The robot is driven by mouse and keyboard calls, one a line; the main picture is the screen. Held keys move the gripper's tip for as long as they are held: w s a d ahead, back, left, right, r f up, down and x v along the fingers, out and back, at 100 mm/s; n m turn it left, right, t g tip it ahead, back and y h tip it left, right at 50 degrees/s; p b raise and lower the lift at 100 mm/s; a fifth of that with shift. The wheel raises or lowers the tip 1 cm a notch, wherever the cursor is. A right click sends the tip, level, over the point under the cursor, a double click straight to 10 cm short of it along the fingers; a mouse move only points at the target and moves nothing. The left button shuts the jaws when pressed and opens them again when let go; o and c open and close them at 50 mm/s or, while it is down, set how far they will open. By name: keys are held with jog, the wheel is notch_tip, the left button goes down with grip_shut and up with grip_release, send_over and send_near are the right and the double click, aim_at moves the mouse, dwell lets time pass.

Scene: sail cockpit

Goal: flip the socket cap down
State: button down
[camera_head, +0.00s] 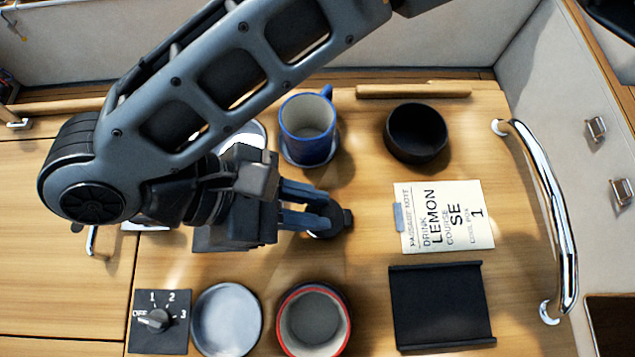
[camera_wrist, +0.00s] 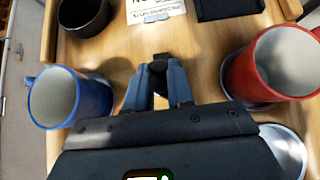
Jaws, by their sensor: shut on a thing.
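The black socket cap (camera_head: 346,217) is a small dark round piece on the wooden table, near its middle. My gripper (camera_head: 322,213) reaches it from the left, and its fingers are shut on the cap. In the wrist view the cap (camera_wrist: 158,66) shows as a dark piece between the tips of my gripper (camera_wrist: 158,78). The fingers and their shadow hide much of the cap and the socket, so I cannot tell the cap's exact tilt.
A blue mug (camera_head: 308,140) stands behind my gripper and a red-rimmed mug (camera_head: 313,318) in front. A black bowl (camera_head: 416,135), a note card (camera_head: 445,217) and a black tray (camera_head: 440,305) are to the right. A dial panel (camera_head: 158,340) and grey plate (camera_head: 227,318) are front left.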

jog(key=shift+a+f+h, duration=0.2)
jog(key=shift+f+h, duration=0.1)
jog(key=shift+h, duration=0.2)
jog(key=c, duration=1)
grip_release()
jog(key=shift+b+v, duration=0.55)
jog(key=shift+v, duration=3.35)
